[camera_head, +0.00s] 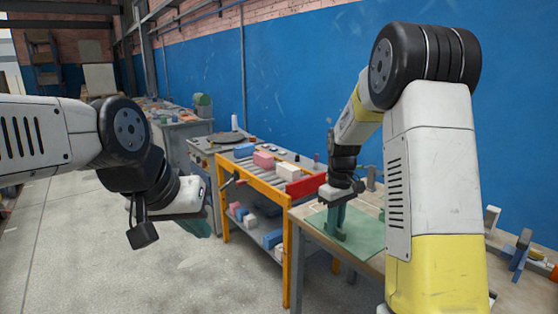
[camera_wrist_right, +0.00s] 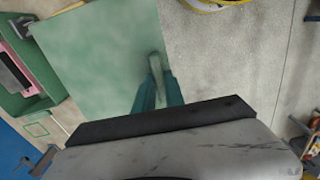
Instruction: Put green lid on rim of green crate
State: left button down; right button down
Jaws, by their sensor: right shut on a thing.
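The green lid (camera_head: 362,234) is a flat pale-green panel at the left end of the workbench in the head view. It fills much of the upper left of the right wrist view (camera_wrist_right: 95,60).
An orange-framed roller stand (camera_head: 286,245) carries pink, white and blue blocks, with a red part (camera_head: 305,186) beside my right gripper. The workbench (camera_head: 372,266) holds blue and grey parts at right. Concrete floor is open at left.

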jog(key=s+f+m, duration=0.4)
jog(key=f+m, duration=0.2)
jog(key=f, duration=0.5)
jog(key=shift+s+a+f+m, duration=0.3)
jog(key=shift+s+f+m, duration=0.1)
